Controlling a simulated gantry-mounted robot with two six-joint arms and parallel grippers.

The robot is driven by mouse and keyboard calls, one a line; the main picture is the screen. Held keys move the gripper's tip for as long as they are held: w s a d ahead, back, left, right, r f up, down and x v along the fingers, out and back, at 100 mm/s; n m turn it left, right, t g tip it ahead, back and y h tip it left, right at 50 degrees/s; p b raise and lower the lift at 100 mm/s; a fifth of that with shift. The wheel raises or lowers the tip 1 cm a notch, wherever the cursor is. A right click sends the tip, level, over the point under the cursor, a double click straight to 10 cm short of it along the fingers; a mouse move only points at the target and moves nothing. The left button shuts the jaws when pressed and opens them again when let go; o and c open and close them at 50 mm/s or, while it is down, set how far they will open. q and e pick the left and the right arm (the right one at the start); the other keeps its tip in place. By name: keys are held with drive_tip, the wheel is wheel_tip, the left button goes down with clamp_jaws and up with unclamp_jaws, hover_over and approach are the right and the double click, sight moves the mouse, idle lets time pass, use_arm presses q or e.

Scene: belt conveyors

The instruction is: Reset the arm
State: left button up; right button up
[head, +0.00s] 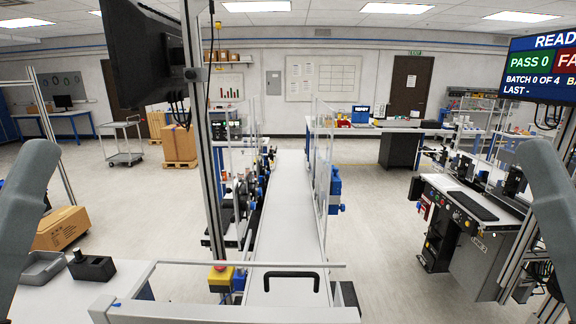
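My two arms show only as grey links at the left and right edges of the head view. Neither gripper is in view, so I cannot see whether they are open or hold anything. No object is seen in contact with the visible arm links.
A pale conveyor belt (290,210) runs away from me in the middle, with a black handle (291,275) near its front end. A white table (60,298) at lower left bears a grey tray (42,268) and a black device (92,266). A control console (465,220) stands right.

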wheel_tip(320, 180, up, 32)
drive_tip(key=p, duration=2.9)
